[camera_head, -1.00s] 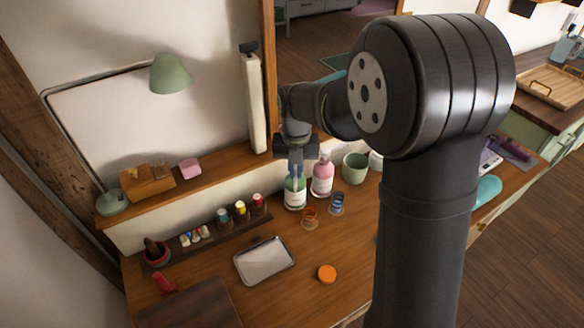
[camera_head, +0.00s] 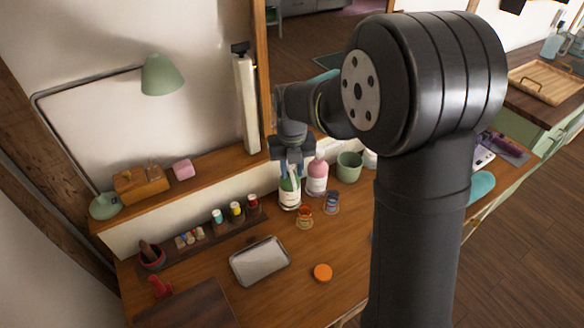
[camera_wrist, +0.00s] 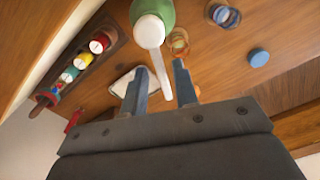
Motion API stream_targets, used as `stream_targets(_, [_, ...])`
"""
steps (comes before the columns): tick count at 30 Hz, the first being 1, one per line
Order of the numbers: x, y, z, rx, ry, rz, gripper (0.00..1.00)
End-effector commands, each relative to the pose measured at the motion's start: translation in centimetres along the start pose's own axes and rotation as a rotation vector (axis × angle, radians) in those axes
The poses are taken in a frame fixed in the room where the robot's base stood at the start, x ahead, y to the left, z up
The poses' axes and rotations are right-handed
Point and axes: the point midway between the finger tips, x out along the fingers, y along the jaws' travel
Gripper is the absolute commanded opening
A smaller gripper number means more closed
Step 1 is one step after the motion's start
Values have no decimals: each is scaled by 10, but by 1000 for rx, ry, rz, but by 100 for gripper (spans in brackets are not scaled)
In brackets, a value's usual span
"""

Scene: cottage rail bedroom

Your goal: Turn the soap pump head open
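The soap pump bottle is green with a white label (camera_head: 290,195) and stands upright on the desk below my gripper. In the wrist view its green body (camera_wrist: 166,10) sits at the top, under the round white pump head (camera_wrist: 150,31). A long white nozzle (camera_wrist: 163,72) runs from the head down the picture, between my two blue-grey fingers. My gripper (camera_wrist: 160,85) is open, with a finger on each side of the nozzle and a visible gap to each. In the head view my gripper (camera_head: 291,168) is over the bottle and hides its pump head.
A pink bottle (camera_head: 317,180) stands close right of the green one. An orange glass (camera_head: 304,216) and a blue glass (camera_head: 331,203) stand in front. A green pot (camera_head: 349,167) is further right. Paint jars (camera_head: 236,210) stand on a rack to the left; a metal tray (camera_head: 260,262) lies in front.

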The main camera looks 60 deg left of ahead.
Motion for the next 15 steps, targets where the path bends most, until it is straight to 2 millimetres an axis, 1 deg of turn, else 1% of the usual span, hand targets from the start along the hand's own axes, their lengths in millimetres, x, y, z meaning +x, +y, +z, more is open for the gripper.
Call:
stream_targets(10, [-3, 0, 0, 1, -2, 0, 31])
stream_targets(13, [-12, 0, 1, 1, -3, 0, 31])
stream_targets(15, [-24, 0, 1, 1, -5, 0, 31])
